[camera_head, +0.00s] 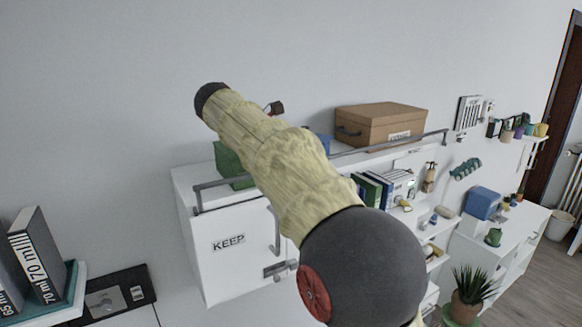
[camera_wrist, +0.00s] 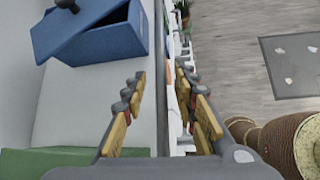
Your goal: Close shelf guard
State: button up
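The shelf guard is a thin grey rail (camera_head: 385,148) along the front top edge of the white shelf (camera_head: 190,176). A post joins it at the left end, and my arm hides its middle part in the head view. In the wrist view the guard (camera_wrist: 161,30) runs lengthwise between the fingers of my gripper (camera_wrist: 160,76). The fingers are apart, one on each side of the rail, with a visible gap. I cannot tell whether either finger touches it. My gripper is hidden behind my arm in the head view.
A blue box (camera_wrist: 108,38) with a tilted lid and a green object (camera_wrist: 45,163) are on the shelf top beside the rail. A brown box (camera_head: 378,128) stands farther right. A cabinet front marked KEEP (camera_head: 229,262) is below. Books and a plant (camera_head: 470,285) are at lower right.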

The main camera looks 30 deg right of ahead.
jog(key=shift+a, duration=0.1)
jog(key=v, duration=1.2)
jog(key=s+a+f+m+t+y, duration=0.1)
jog(key=s+a+f+m+y, duration=0.2)
jog(key=s+f+m, duration=0.55)
jog(key=s+a+f+m+t+y, duration=0.1)
jog(key=s+a+f+m+y, duration=0.15)
jog(key=s+f, duration=1)
jog(key=s+a+f+m+t+y, duration=0.2)
jog(key=s+f+m+y, duration=0.2)
jog(key=s+f+m, duration=0.5)
notch_tip(320, 180, down, 36)
jog(key=s+n+b, duration=0.1)
jog(key=n+b, duration=0.1)
jog(key=b, duration=3.3)
jog(key=shift+s+a, duration=0.25)
jog(key=shift+s, duration=0.05)
jog(key=shift+h, duration=0.25)
